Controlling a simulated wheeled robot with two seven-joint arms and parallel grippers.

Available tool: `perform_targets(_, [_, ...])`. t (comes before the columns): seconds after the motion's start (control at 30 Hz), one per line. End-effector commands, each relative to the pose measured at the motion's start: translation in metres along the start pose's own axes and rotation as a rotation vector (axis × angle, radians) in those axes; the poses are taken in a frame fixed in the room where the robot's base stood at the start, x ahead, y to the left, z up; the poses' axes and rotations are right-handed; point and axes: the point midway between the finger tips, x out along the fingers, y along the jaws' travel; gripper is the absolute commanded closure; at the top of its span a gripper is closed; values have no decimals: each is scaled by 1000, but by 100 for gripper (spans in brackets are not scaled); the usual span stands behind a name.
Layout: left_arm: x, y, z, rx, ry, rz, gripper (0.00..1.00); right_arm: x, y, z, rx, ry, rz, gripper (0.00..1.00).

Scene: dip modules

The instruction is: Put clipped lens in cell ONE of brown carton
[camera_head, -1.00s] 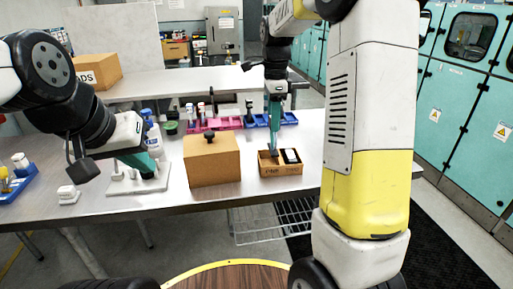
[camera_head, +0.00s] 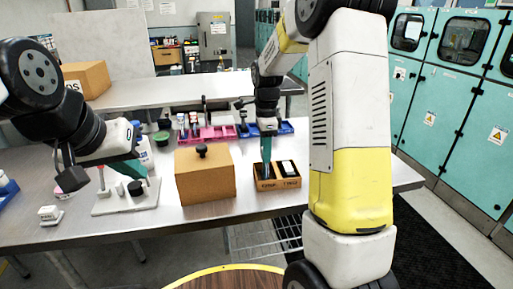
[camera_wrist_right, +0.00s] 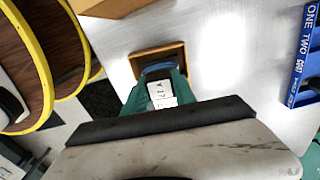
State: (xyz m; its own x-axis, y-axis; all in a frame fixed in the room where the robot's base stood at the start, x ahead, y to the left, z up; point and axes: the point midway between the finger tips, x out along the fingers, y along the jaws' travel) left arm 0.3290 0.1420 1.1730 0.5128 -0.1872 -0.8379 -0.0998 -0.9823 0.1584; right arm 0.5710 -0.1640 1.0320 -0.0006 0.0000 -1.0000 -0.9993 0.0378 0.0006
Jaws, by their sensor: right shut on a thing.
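The brown carton (camera_head: 279,184) stands near the table's front edge; it also shows in the right wrist view (camera_wrist_right: 183,50). Its right cell holds a dark and white piece (camera_head: 287,168). My right gripper (camera_head: 266,168) points down at the carton's left cell, its fingertips at rim height or just inside. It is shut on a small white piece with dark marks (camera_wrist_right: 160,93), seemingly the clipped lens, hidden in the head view. The carton's front lettering is too small to read surely. My left gripper (camera_head: 138,172) hangs by a white board; whether its fingers are apart is unclear.
A closed brown box with a black knob (camera_head: 204,180) stands just left of the carton. The white board (camera_head: 112,202) carries a black knob. Pink (camera_head: 215,132) and blue (camera_head: 284,128) trays stand behind; a blue tray marked ONE TWO shows in the wrist view (camera_wrist_right: 303,60).

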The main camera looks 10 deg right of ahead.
Motion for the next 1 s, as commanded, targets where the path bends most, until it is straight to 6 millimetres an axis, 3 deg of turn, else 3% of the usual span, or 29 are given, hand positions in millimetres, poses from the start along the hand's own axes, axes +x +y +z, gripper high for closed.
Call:
perform_targets(0.37, [0,0,0,0,0,0,100,8,0,0,0,0,0,100])
perform_targets(0.4, [0,0,0,0,0,0,100,8,0,0,0,0,0,64])
perform_targets(0.5, [0,0,0,0,0,0,100,8,0,0,0,0,-1,46])
perform_targets(0.83, [0,0,0,0,0,0,100,6,0,0,0,0,-1,46])
perform_targets(1.0, [0,0,0,0,0,0,100,-13,-1,0,0,0,-4,46])
